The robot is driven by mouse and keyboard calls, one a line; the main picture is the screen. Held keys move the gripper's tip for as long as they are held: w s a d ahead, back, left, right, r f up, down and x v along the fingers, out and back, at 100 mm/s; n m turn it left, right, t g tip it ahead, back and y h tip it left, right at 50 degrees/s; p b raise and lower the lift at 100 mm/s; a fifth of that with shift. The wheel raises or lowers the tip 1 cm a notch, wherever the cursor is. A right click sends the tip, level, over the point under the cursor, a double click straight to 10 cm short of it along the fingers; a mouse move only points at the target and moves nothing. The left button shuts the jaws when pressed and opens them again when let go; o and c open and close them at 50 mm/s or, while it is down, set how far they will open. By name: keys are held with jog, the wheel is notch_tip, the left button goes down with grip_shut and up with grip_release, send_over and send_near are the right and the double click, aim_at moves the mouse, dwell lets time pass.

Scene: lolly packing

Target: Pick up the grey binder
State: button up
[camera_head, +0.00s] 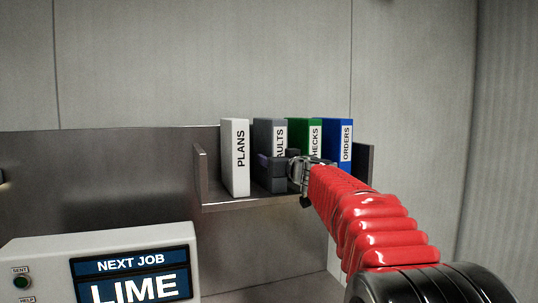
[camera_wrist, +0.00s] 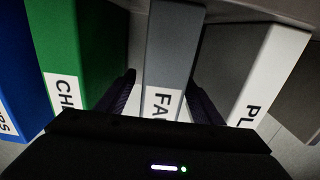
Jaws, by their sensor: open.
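The grey binder (camera_head: 266,133) stands upright on a shelf, between a white binder and a green binder. Its label is partly hidden by my gripper in the head view; the letters "AULTS" show. My gripper (camera_head: 272,172) is in front of its lower spine. In the wrist view the grey binder (camera_wrist: 172,60) lies between my two dark fingers (camera_wrist: 163,95), one on each side of its spine. The jaws are open, with small gaps showing beside the binder.
The white "PLANS" binder (camera_head: 236,160) stands left of it, and the green binder (camera_head: 305,128) and blue "ORDERS" binder (camera_head: 338,130) stand right. The metal shelf (camera_head: 225,203) has raised side walls. A "NEXT JOB LIME" display box (camera_head: 40,262) is at lower left.

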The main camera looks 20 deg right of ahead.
jog(key=shift+w, duration=0.35)
jog(key=shift+w+a+f, duration=0.15)
jog(key=shift+w, duration=2.45)
jog(key=shift+c, duration=0.5)
grip_shut()
